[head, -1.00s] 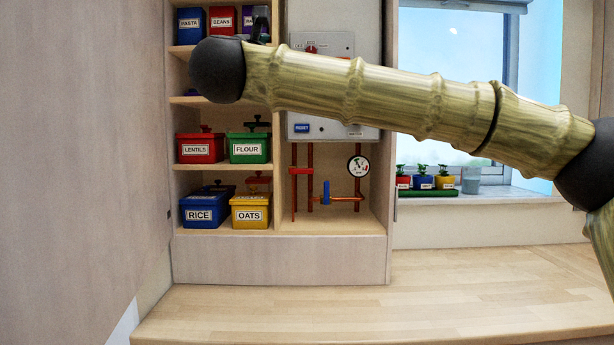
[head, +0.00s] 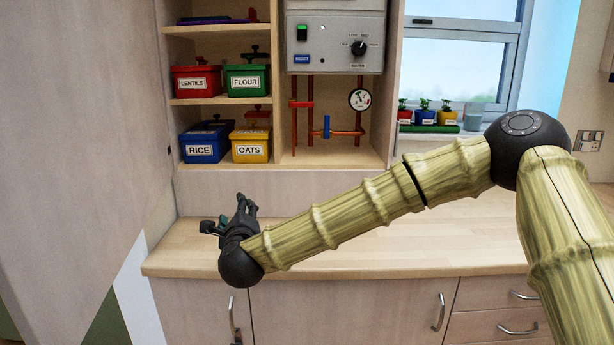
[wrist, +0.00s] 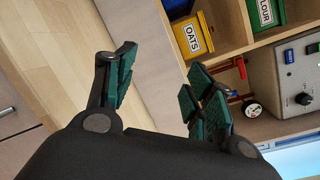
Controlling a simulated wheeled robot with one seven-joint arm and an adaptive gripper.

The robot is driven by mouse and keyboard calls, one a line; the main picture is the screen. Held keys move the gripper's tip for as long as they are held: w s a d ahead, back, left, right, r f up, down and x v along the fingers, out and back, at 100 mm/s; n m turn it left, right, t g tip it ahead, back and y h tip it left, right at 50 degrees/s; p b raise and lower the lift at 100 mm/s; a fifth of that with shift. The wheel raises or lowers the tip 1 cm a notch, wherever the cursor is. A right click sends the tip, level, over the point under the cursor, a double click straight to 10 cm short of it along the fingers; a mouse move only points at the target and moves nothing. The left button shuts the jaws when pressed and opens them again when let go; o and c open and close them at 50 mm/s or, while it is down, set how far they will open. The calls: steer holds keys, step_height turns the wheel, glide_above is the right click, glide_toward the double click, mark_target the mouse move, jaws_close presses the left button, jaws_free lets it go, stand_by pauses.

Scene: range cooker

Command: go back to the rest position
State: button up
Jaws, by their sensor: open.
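My gripper (head: 229,215) hangs at the left end of my arm, in front of the shelf unit and above the left part of the wooden worktop (head: 330,245) in the head view. In the wrist view my gripper (wrist: 160,95) has its two green-padded fingers spread apart with nothing between them. It is open and empty, and touches no shelf or bin that I can see.
Shelves hold red lentils (head: 196,81), green flour (head: 247,80), blue rice (head: 205,141) and yellow oats (head: 250,145) bins. Right of them are a grey control box (head: 335,40) and copper pipes. Potted plants stand by the window. A tall panel (head: 75,150) fills the left. Most worktop is clear.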

steer(key=s+d+f+n+g, duration=0.35)
steer(key=s+f, duration=0.25)
steer(key=f, duration=0.7)
steer(key=s+d+f+n+g+p, duration=0.15)
steer(key=s+d+f+n, duration=0.4)
steer(key=f, duration=0.65)
steer(key=s+d+f+n+g, duration=0.35)
steer(key=s+f, duration=0.25)
steer(key=f, duration=0.7)
steer(key=s+d+f+n+g+h, duration=0.1)
steer(key=s+d+f+n+g, duration=0.15)
steer(key=s+d+f, duration=0.45)
steer(key=s+d+f+n+g+h, duration=0.1)
steer(key=s+d+f+n, duration=0.2)
steer(key=s+d+f, duration=0.45)
steer(key=s+d+n+g+h, duration=0.1)
steer(key=s+d+n+g, duration=0.1)
steer(key=s+d, duration=0.4)
steer(key=s+d+n+g+h+p, duration=0.1)
steer(key=s+d+n+g, duration=0.1)
steer(key=s+d, duration=0.5)
steer(key=s+n, duration=0.1)
steer(key=s, duration=0.4)
steer(key=shift+r+g+h, duration=0.3)
steer(key=shift+g, duration=0.1)
steer(key=shift+w, duration=0.1)
steer(key=shift+c, duration=0.2)
